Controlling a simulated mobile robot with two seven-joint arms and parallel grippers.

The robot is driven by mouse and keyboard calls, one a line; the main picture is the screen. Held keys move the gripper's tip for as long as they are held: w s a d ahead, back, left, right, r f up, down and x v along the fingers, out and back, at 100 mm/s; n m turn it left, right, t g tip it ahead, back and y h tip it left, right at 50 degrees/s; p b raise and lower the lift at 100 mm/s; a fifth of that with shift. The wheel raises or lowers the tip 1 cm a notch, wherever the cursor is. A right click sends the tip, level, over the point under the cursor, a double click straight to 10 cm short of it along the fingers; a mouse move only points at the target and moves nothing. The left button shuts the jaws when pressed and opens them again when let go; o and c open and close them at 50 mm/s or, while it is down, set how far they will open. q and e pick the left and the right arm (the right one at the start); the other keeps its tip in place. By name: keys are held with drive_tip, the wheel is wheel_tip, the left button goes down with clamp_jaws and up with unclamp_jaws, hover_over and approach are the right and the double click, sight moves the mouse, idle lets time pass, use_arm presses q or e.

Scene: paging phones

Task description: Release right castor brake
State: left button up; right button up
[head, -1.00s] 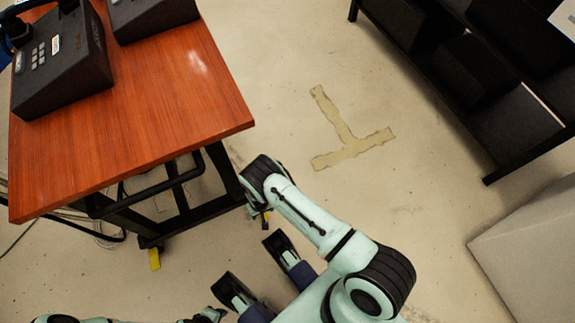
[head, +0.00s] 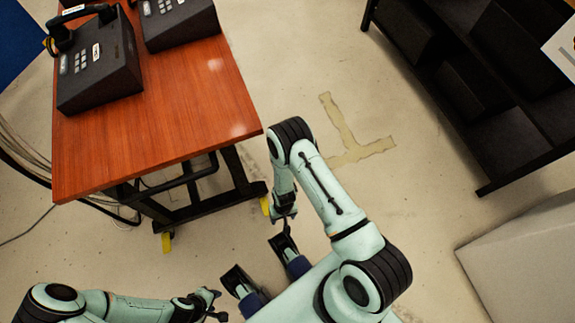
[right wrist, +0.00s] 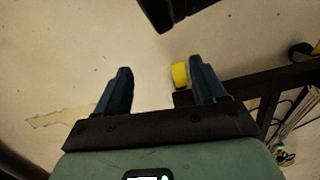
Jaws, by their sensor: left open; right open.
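The right castor brake is a yellow pedal (head: 265,205) low at the near right leg of the wooden table's black frame. In the right wrist view the yellow pedal (right wrist: 180,75) lies between the finger lines, close beside the right-hand finger; contact cannot be told. My right gripper (right wrist: 162,85) is open and empty, pointing down near the floor; in the head view it is small and partly hidden by its arm (head: 283,190). My left gripper (head: 214,304) is open and empty at the bottom, away from the table.
Another yellow pedal (head: 166,242) is at the table's left leg. The wooden table (head: 165,130) carries black phones (head: 100,75). Cables (head: 30,155) lie at left. A black shelf (head: 510,135) and a grey box (head: 525,260) stand at right. The floor between is free.

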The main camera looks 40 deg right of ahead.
use_arm(q)
drive_tip(key=shift+w+r+p, duration=0.2)
drive_tip(key=shift+r+p, duration=0.9)
drive_tip(key=shift+r, duration=0.35)
use_arm(e)
drive_tip(key=shift+s+a+r, duration=0.1)
drive_tip(key=shift+s+r, duration=0.4)
drive_tip(key=shift+r, duration=0.25)
drive_tip(key=shift+s+a+r, duration=0.1)
drive_tip(key=shift+s+r, duration=0.4)
drive_tip(key=shift+r, duration=0.25)
drive_tip(key=shift+s+a+r, duration=0.1)
drive_tip(key=shift+s+r, duration=0.4)
drive_tip(key=shift+r, duration=0.25)
